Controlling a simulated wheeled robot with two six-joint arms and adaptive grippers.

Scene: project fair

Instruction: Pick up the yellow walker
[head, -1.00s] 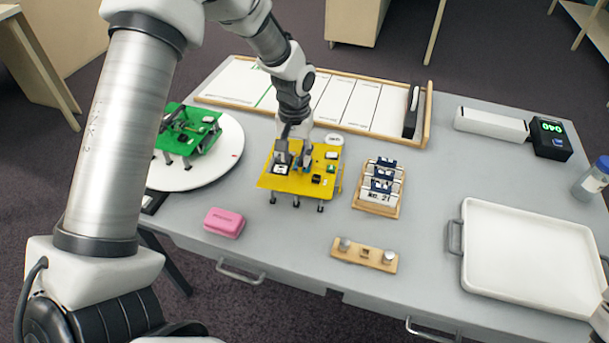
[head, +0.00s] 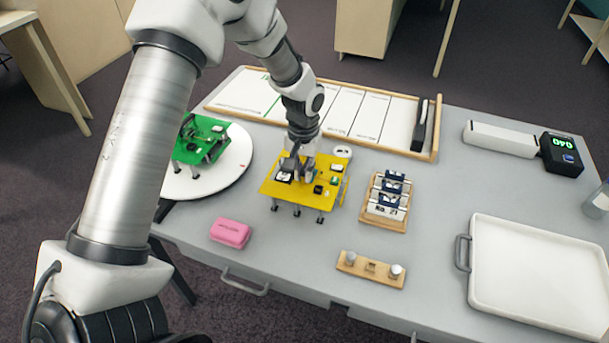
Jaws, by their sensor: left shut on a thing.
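The yellow walker (head: 298,197) is a flat yellow plate on several short grey legs, with small dark and white parts on top. It is at the middle left of the grey table. My left gripper (head: 298,172) comes down from above onto the top of the walker. Its fingers are shut on a part there, and they partly hide what they grip. I cannot tell whether the walker's feet touch the table. My right gripper does not show.
A green walker (head: 206,136) stands on a white round turntable (head: 236,164) to the left. A pink case (head: 230,233) lies in front. A wooden card rack (head: 383,222) and a wooden block with metal knobs (head: 371,269) are to the right. A white tray (head: 540,275) is at far right. A long wooden-framed board (head: 345,108) lies behind.

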